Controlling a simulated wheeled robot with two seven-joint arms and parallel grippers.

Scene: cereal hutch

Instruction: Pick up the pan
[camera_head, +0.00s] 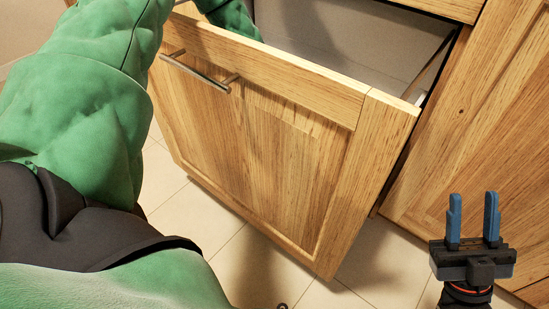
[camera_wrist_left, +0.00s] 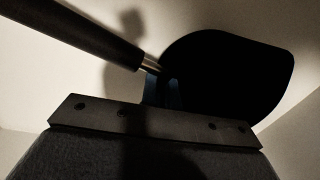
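The pan (camera_wrist_left: 228,75) is a black silhouette in the left wrist view, with its dark handle (camera_wrist_left: 80,32) running to the upper left and a short metal neck between them. My left gripper (camera_wrist_left: 162,92) has its blue fingers close together at the pan's wall beside the neck. It looks shut on the pan there, though the fingertips are in deep shadow. In the head view the pan and left gripper are hidden; the green left arm reaches into the drawer. My right gripper (camera_head: 473,222) is open and empty at the lower right.
The open wooden drawer (camera_head: 255,150) has a metal bar handle (camera_head: 195,72) and pale inner walls. Its front and side edges stand close to my left arm. A wooden cabinet door (camera_head: 480,125) is at the right. Tiled floor (camera_head: 200,215) is clear below.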

